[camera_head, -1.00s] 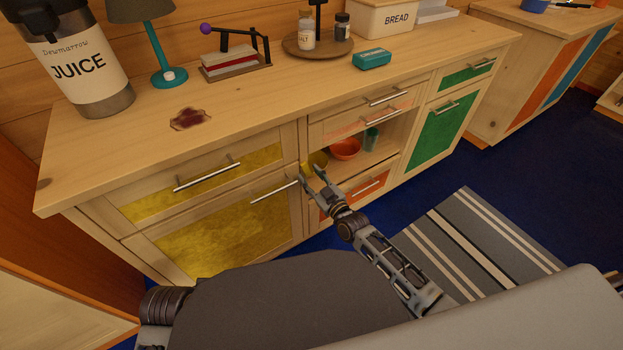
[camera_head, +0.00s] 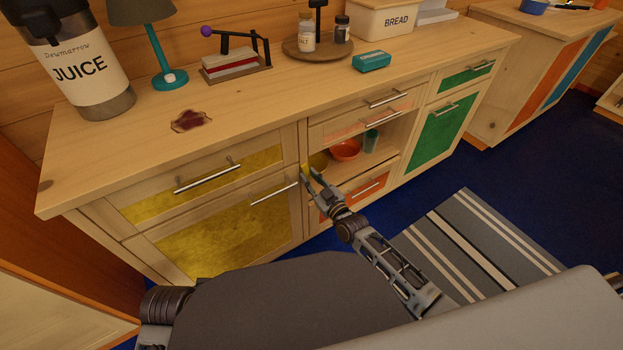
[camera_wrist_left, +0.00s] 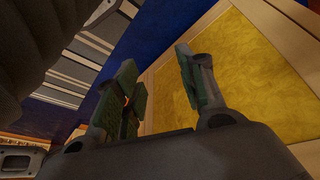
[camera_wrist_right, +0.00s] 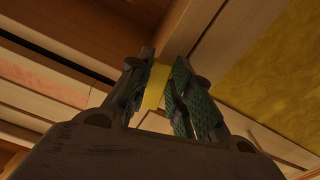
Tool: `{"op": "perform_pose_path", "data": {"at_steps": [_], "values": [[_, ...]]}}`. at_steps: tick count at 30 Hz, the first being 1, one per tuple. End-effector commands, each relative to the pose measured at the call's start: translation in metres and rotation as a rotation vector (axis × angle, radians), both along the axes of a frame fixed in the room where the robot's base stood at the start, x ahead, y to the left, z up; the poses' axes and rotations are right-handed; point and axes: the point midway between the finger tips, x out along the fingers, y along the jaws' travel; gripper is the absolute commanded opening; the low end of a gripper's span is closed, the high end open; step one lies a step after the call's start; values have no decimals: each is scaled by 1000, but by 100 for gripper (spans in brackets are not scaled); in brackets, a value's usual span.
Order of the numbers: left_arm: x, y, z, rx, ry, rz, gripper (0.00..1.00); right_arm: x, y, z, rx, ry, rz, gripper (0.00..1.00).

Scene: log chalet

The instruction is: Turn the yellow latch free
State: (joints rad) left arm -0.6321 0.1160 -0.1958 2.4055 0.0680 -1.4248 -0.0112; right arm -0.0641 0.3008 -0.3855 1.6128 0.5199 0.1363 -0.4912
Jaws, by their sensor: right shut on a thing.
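The yellow latch (camera_head: 306,170) is on the frame post at the right edge of the lower yellow door (camera_head: 225,235). My right gripper (camera_head: 310,177) is at the latch, its arm coming up from the lower right. In the right wrist view the latch (camera_wrist_right: 156,86) is a flat yellow piece between the green-padded fingers, and the gripper is shut on it. The fingers hide part of it. The yellow door lies flush in the cabinet front. My left gripper (camera_wrist_left: 156,75) is open and empty in its wrist view, near a yellow panel (camera_wrist_left: 235,80); the head view does not show it.
Right of the latch, an open shelf holds an orange bowl (camera_head: 345,150) and a green cup (camera_head: 371,140). An orange drawer (camera_head: 365,188) lies below it. The yellow drawer (camera_head: 190,185) with its bar handle is above the door. A striped rug (camera_head: 480,250) lies on the blue floor.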

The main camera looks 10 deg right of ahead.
Motion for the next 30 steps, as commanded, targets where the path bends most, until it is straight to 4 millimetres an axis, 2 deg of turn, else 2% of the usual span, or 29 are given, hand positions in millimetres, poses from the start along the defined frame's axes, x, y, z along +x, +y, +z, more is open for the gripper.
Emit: {"op": "perform_pose_path", "data": {"at_steps": [7,10,16,26,27,30], "values": [[2,3,-5,18,30,4,40,-1,2,1,104,40,1,0],[1,5,-19,26,51,6,40,-1,3,1,150,57,1,0],[1,6,-28,33,65,8,40,-2,5,0,218,82,1,0],[1,7,-30,36,66,9,40,-2,5,-1,231,85,1,0],[1,7,-30,35,65,9,40,-2,5,-1,231,85,1,23],[1,7,-30,35,64,9,40,-2,5,-1,231,85,1,35]]}}
